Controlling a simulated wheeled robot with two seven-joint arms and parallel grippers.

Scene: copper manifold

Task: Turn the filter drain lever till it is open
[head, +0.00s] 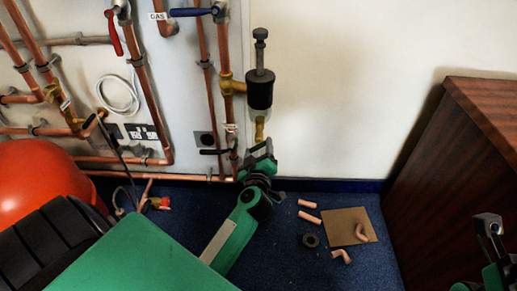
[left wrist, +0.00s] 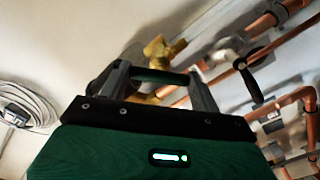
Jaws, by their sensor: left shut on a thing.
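The filter (head: 260,90) is a black cylinder with a grey stem on top, mounted on the copper pipework in the head view. A brass drain valve (head: 260,128) hangs below it, and brass also shows in the left wrist view (left wrist: 160,47). My left gripper (head: 262,158) is just below this valve. In the left wrist view its fingers (left wrist: 160,84) are shut on a dark green bar (left wrist: 158,75), which looks like the drain lever. The fingers hide part of it, so its exact angle is unclear. My right gripper (head: 488,226) is low at the right, away from the pipes.
A black-handled valve (head: 211,152) sits on the pipes left of my gripper. Red (head: 114,34) and blue (head: 193,12) levers are higher up. Copper offcuts (head: 309,216) and a brown board (head: 348,226) lie on the blue floor. A wooden cabinet (head: 455,170) stands at the right.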

